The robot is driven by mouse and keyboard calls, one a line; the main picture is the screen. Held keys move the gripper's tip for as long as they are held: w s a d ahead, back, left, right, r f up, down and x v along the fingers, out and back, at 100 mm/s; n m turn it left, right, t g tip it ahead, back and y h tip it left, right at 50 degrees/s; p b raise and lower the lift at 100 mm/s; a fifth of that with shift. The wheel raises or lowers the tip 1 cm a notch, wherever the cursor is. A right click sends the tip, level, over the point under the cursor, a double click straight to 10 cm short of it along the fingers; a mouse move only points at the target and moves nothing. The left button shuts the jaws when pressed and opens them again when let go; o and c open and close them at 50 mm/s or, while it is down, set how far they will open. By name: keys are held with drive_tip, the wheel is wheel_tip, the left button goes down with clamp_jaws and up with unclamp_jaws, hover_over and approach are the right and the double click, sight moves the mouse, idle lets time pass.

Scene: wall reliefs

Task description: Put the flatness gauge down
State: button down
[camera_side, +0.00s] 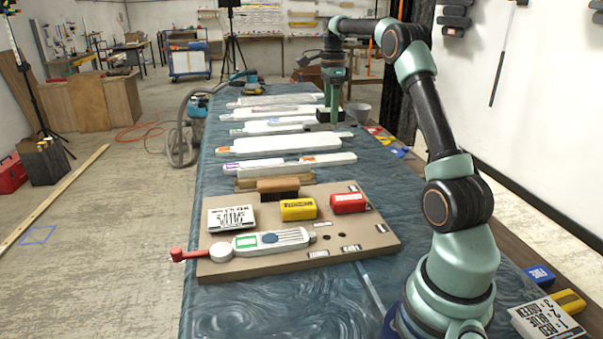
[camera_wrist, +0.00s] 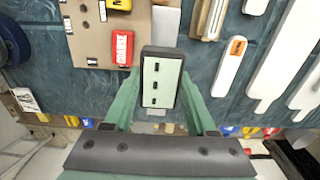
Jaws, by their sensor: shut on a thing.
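My gripper (camera_wrist: 160,95) is shut on the flatness gauge (camera_wrist: 162,78), a dark-edged block with a pale green face and three small dark marks, as the wrist view shows it. The green fingers stand on either side of it. In the side view my gripper (camera_side: 334,92) points down at the far right part of the covered table, and the gauge shows as a dark block (camera_side: 328,116) below it, close to the white strips. Whether the gauge touches the surface below cannot be told.
Several long white strips (camera_side: 279,145) lie across the table cover (camera_side: 300,305). A bucket (camera_side: 358,112) stands behind right.

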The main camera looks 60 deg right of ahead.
drive_tip(key=shift+s+d+f, duration=0.2)
drive_tip(key=shift+d+f, duration=0.1)
drive_tip(key=shift+d, duration=0.1)
wheel_tip(320, 180, down, 20)
drive_tip(key=shift+r, duration=0.2)
drive_tip(key=shift+f, duration=0.1)
drive_tip(key=shift+c, duration=1)
unclamp_jaws()
